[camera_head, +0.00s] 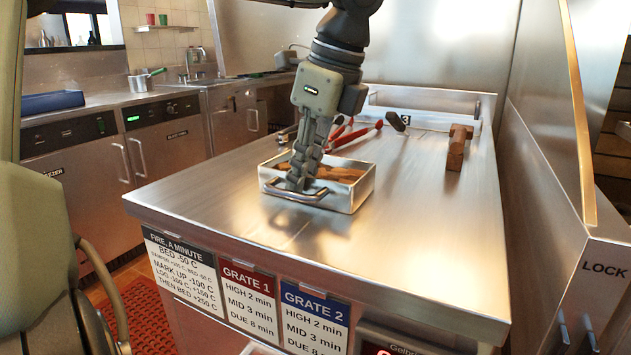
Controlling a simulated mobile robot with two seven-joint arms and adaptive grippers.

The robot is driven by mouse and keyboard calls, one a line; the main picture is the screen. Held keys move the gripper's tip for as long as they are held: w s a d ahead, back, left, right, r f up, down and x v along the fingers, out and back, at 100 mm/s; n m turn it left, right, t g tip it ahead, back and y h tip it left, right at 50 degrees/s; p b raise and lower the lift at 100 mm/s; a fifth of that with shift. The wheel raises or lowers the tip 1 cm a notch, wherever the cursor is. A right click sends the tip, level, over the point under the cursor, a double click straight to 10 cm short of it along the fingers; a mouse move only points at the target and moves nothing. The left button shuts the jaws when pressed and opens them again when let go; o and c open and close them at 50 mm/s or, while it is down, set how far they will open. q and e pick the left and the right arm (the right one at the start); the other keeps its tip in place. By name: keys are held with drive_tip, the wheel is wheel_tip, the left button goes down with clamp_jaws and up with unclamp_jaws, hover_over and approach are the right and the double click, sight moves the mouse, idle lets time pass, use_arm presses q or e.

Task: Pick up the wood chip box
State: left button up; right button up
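The wood chip box (345,196) is a shallow, shiny metal tray with brown wood pieces (340,172) inside and a curved bar handle (312,198) on its near side. It sits flat on the steel counter. My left gripper (299,184) points down at the handle end of the box, with its fingertips at the handle. The fingers overlap in this view, so I cannot tell whether they are closed on the handle. They hide part of the handle and the box's near-left inside. My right gripper is not in view.
The steel counter (430,235) is clear to the right and in front of the box. Red-handled tongs (355,136) and a dark-headed tool (397,121) lie behind it. A brown wooden block (458,147) stands farther right. A steel wall bounds the right side.

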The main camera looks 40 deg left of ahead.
use_arm(q)
drive_tip(key=shift+a+f, duration=0.15)
drive_tip(key=shift+f, duration=0.35)
clamp_jaws()
drive_tip(key=shift+r, duration=0.1)
